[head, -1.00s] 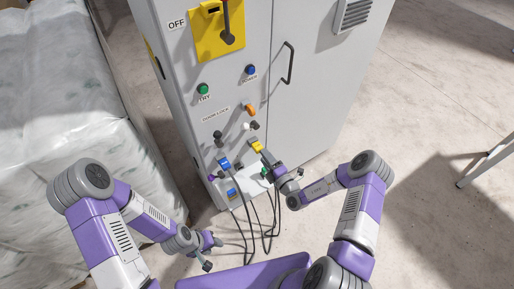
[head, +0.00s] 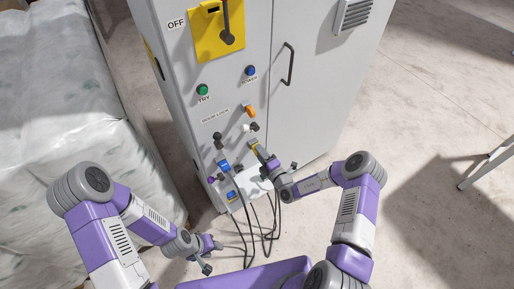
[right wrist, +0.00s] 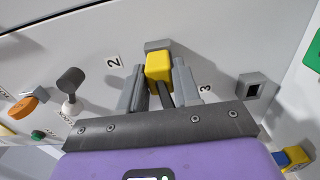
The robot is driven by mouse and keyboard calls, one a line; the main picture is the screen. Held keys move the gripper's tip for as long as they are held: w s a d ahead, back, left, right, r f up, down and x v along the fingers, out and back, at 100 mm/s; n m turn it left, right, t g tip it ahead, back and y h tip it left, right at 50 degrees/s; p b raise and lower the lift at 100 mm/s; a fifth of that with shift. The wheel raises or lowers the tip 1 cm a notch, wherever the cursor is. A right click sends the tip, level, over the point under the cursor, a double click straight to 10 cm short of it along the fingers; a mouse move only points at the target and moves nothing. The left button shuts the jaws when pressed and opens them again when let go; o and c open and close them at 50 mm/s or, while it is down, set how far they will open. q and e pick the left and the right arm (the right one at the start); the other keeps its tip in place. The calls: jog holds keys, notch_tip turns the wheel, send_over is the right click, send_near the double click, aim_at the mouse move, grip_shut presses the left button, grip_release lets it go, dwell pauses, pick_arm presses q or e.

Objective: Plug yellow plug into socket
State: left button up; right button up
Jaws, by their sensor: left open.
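The yellow plug (right wrist: 159,66) sits between the two fingers of my right gripper (right wrist: 158,82) in the right wrist view. The fingers lie against its sides. In the head view my right gripper (head: 260,151) is at the cabinet front and mostly covers the plug (head: 254,145). The plug's front is at a grey socket block (right wrist: 157,45) beside the label 2; how deep it sits is hidden. An empty grey socket (right wrist: 255,88) is to the right, beside the label 3. My left gripper (head: 212,256) is open and empty, low and apart from the cabinet.
A blue plug (head: 224,166) is on the cabinet (head: 315,95) left of the right gripper. Dark cables (head: 250,222) hang below. A black knob (right wrist: 70,80) and an orange knob (right wrist: 22,107) stick out nearby. A wrapped pallet (head: 60,100) stands at the left.

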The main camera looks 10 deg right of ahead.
grip_shut()
jog(key=shift+s+d, duration=0.1)
jog(key=shift+s, duration=0.05)
jog(key=shift+p+v, duration=1)
jog(key=shift+v, duration=0.65)
